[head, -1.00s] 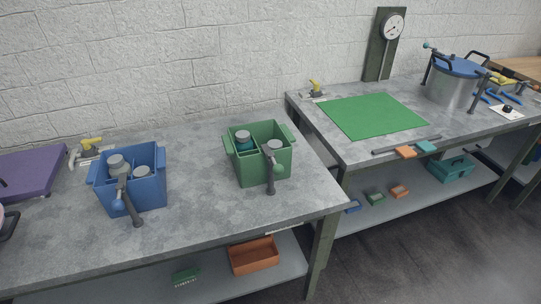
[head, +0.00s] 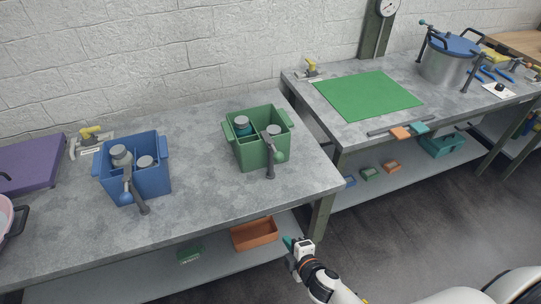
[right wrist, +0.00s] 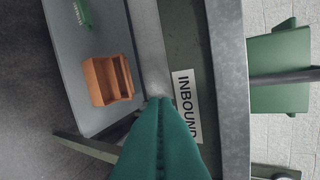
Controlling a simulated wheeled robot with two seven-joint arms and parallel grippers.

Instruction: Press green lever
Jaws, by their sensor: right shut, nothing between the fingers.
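The green box (head: 246,151) stands on the near grey table, with a grey lever (head: 270,168) at its front that has a pale green ball (head: 281,156). Grey-capped bottles sit in the box. The right wrist view shows a green box (right wrist: 278,75) at the right, with a dark bar (right wrist: 285,77) across it. My right gripper (head: 289,242) is below and right of the lever, in front of the table's front edge and apart from the lever. Its teal fingers (right wrist: 160,140) are shut and empty. My left gripper is not in view.
A blue box (head: 150,180) with its own grey lever stands left on the table. An orange bin (head: 254,235) sits on the shelf below. An INBOUND label (right wrist: 187,105) is on the table's front. Bare tabletop lies between the boxes.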

